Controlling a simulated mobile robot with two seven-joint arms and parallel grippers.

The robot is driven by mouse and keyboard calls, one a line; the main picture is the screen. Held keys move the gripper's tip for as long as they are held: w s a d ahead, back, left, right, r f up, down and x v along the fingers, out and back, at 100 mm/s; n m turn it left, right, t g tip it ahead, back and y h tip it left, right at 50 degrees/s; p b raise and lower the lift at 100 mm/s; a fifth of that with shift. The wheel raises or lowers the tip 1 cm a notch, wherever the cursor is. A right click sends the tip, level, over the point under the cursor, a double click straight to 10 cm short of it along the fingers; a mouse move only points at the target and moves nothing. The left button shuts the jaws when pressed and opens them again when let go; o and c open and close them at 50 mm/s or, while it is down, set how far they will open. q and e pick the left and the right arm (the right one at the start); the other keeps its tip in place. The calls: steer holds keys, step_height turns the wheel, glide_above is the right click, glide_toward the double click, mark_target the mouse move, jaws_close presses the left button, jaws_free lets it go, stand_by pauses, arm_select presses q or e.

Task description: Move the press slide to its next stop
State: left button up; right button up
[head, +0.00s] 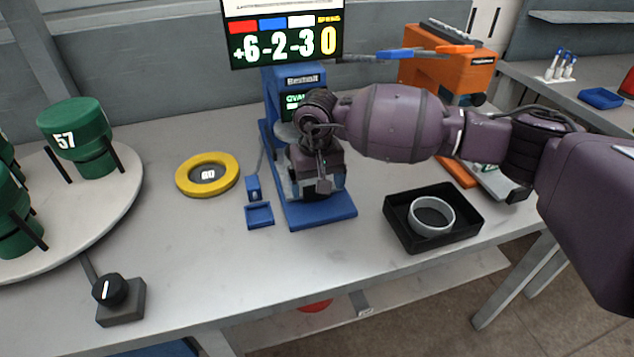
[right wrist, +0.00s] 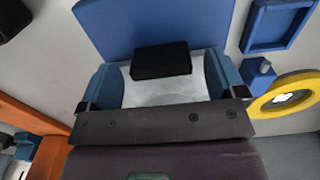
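The blue press (head: 290,77) stands at the back middle of the bench on a blue base plate (head: 335,212). My right gripper (head: 318,188) is in front of the press, low over this base, and hides most of its middle. In the right wrist view, the two blue-grey fingers (right wrist: 160,78) stand wide apart. A black block (right wrist: 160,61) shows between them over a pale surface, with space on both sides. I cannot tell whether this block belongs to the slide. My left gripper is not in view.
A display (head: 285,38) above the press reads +6 -2 -3 0. A yellow ring (head: 183,188) and a small blue tray (head: 259,215) lie left of the base. A black tray (head: 398,234) with a grey ring (head: 447,216) is at right. Green cylinders (head: 85,150) stand on a round table. A knob box (head: 122,312) sits front left.

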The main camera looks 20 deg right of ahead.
steer(key=shift+r, duration=0.55)
step_height(320, 180, up, 10)
steer(key=shift+f+p, duration=0.15)
steer(key=shift+p, duration=0.15)
